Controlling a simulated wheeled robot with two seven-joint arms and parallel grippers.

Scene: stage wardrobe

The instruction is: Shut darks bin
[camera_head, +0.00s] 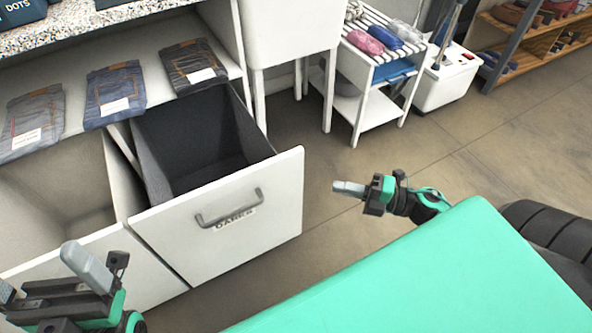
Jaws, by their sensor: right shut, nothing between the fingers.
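The darks bin (270,215) is a white-fronted pull-out bin with a grey bar handle (229,208) and a "DARKS" label (234,219). It stands pulled out from under the counter, and its dark grey inside (195,140) shows and looks empty. My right gripper (348,188) is shut and empty, to the right of the bin front and apart from it. My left gripper (48,280) is at the lower left, in front of the neighbouring bin; its fingers are apart with nothing seen between them.
A neighbouring bin (150,275) with a beige inside also stands pulled out on the left. Folded jeans (115,95) lie on the shelf above. A white slatted cart (345,105) and a white box (445,80) stand behind. Floor right of the darks bin is clear.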

